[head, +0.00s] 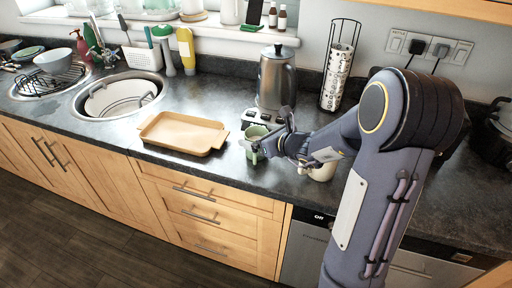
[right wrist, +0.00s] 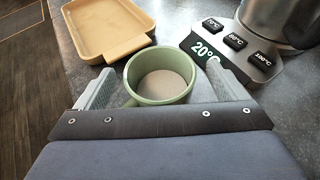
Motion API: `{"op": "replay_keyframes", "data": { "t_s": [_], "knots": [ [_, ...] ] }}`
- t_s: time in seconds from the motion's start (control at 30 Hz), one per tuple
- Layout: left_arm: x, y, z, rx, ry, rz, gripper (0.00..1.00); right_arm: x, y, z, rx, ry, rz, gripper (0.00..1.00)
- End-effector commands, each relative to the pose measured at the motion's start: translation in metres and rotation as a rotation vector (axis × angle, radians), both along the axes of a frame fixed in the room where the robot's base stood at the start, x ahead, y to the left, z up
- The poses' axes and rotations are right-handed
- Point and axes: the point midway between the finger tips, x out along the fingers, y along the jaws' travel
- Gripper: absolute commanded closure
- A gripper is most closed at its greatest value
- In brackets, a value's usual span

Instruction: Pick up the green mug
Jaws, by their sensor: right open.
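The green mug (head: 256,133) stands upright on the dark counter, between the tan tray and the kettle base. In the right wrist view the mug (right wrist: 134,85) shows from above, with a pale inside. Its handle points to the lower left of that view. My right gripper (right wrist: 160,88) is open, with one finger on each side of the mug. In the head view the right gripper (head: 264,143) is at the mug and partly covers it. I cannot tell whether a finger touches the mug. My left gripper is not in view.
A tan tray (head: 184,149) lies left of the mug. A steel kettle (head: 276,82) stands on its base (right wrist: 235,62) behind the mug. A cream container (head: 322,171) stands right of the gripper, partly hidden by my arm. A round sink (head: 100,119) is further left.

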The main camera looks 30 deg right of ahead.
Motion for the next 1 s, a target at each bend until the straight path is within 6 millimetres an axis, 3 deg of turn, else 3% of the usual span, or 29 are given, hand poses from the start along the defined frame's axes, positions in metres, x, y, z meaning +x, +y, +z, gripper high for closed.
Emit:
{"op": "replay_keyframes", "data": {
  "t_s": [0.33, 0.8, 1.0],
  "knots": [
    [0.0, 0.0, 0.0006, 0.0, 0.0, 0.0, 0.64, 0.0089, 0.0019, -0.0039, -0.001, 0.0, 0.0, 0.08],
    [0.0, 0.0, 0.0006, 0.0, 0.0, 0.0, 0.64, 0.0085, 0.0018, -0.0039, 0.0, 0.0, 0.0, 0.68],
    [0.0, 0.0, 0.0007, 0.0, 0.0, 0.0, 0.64, 0.0089, 0.0017, -0.0028, 0.0, -0.003, 0.0, 0.68]
  ]
}}
